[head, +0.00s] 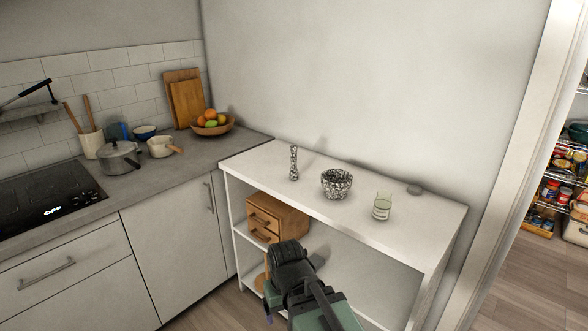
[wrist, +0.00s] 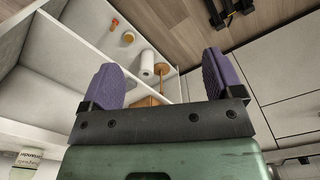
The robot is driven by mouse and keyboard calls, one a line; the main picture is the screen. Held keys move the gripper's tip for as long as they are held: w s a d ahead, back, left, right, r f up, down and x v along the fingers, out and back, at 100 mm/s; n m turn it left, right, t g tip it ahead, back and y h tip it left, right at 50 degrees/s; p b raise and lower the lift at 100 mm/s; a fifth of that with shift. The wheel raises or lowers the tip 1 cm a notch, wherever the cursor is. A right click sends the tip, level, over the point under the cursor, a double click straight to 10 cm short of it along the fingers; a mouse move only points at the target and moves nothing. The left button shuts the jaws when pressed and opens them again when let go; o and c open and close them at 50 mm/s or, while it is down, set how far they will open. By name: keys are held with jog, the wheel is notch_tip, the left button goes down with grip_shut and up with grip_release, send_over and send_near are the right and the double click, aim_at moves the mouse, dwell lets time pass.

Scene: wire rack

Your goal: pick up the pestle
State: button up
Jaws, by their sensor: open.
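The pestle (head: 294,162) is black-and-white speckled and stands upright on the left part of the white shelf unit's top. A matching speckled mortar (head: 337,184) stands to its right, apart from it. My gripper shows in the wrist view (wrist: 162,75) with its two purple fingers wide apart and nothing between them. In the head view my arm is low in front of the shelf unit, below the pestle and well away from it. The fingers are mostly hidden there. The pestle is not seen in the wrist view.
A wooden drawer box (head: 277,217) sits on the shelf below. A paper roll (wrist: 148,64) shows in the wrist view. The fruit bowl (head: 212,127) is on the left counter.

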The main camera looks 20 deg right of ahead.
jog(key=c, duration=0.6)
